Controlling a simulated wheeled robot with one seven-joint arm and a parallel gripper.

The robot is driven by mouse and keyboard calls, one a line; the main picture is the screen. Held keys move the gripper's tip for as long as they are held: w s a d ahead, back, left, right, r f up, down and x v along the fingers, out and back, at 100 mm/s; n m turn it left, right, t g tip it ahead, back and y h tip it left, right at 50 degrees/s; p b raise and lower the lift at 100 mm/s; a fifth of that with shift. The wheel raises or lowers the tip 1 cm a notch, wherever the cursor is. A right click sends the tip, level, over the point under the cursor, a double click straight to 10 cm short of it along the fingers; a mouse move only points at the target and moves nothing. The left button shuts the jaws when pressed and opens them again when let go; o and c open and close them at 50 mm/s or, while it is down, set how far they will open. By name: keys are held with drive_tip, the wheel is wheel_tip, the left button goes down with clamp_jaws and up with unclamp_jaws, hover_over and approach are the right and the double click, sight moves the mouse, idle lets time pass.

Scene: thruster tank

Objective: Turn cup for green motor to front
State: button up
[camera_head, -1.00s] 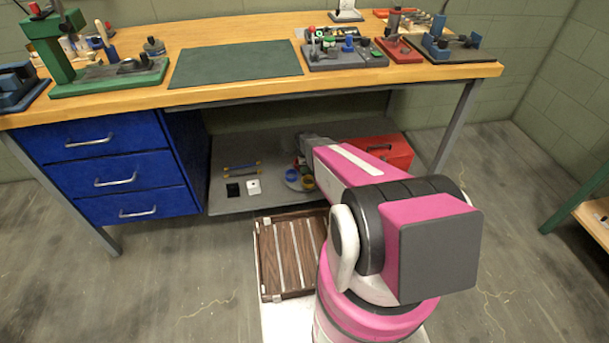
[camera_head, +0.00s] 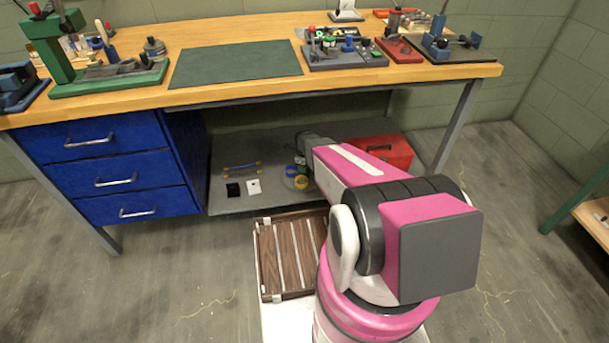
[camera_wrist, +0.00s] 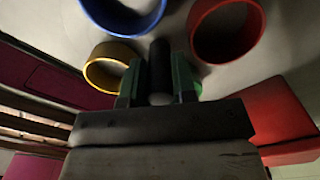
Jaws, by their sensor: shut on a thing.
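A pale round turntable (camera_head: 293,184) with coloured cups sits on the low shelf. In the wrist view a blue cup (camera_wrist: 122,12), a yellow cup (camera_wrist: 110,66) and a red cup (camera_wrist: 227,30) stand around a dark upright post (camera_wrist: 160,66). My gripper (camera_wrist: 158,84) is shut on this post. Small green edges show beside and behind the fingers; they look like the green cup (camera_wrist: 198,89), mostly hidden. In the head view the yellow cup (camera_head: 301,182) shows at the near side, and my arm covers part of the turntable. I cannot make out a green motor.
A red toolbox (camera_head: 388,150) stands on the shelf right of my arm. A black block (camera_head: 233,190), a white block (camera_head: 254,187) and a blue bar with yellow ends (camera_head: 241,168) lie to the left. The workbench (camera_head: 240,93) overhangs the shelf.

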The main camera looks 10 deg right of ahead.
drive_tip(key=shift+m, duration=2.6)
drive_tip(key=o, duration=0.7)
drive_tip(key=shift+o, duration=0.2)
drive_tip(key=shift+r, duration=0.1)
drive_tip(key=shift+r, duration=4.4)
